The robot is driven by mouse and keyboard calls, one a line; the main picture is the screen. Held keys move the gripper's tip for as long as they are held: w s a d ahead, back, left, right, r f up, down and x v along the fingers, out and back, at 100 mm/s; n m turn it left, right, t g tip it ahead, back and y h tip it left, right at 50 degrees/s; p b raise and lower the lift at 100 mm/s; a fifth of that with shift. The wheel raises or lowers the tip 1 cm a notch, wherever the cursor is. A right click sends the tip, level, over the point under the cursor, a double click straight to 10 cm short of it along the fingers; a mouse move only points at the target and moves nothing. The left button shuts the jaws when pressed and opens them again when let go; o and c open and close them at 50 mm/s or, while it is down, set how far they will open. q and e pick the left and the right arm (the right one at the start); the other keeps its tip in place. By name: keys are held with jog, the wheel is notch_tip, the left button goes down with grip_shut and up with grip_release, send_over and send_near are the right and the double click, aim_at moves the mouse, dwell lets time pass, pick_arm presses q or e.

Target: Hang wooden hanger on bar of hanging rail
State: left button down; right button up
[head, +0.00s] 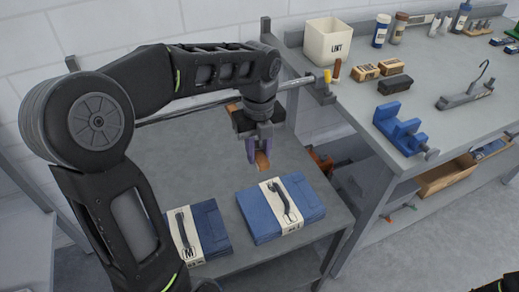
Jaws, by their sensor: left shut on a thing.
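My left gripper (261,153) points down over the low grey table and is shut on a tan wooden piece (262,162), which looks like part of the wooden hanger. Another tan bit (233,107) shows behind my wrist; I cannot tell if it belongs to the same hanger. The hanger's hook is hidden or too small to make out. The grey bar of the hanging rail (300,82) runs behind my wrist toward an end bracket at the right workbench. The held piece appears below the bar in the picture.
Two folded blue stacks with paper bands, one (285,225) at right and one (205,240) at left, lie on the low table (190,150). The workbench (440,120) at right carries a white LINT bin (332,42), a blue fixture (400,128) and a grey hooked item (468,95).

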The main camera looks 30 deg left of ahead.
pick_arm(q)
jog(key=shift+f, duration=0.3)
jog(key=c, duration=1.1)
grip_release()
jog(key=shift+o, duration=0.2)
notch_tip(320, 180, up, 8)
jog(key=shift+f, duration=0.1)
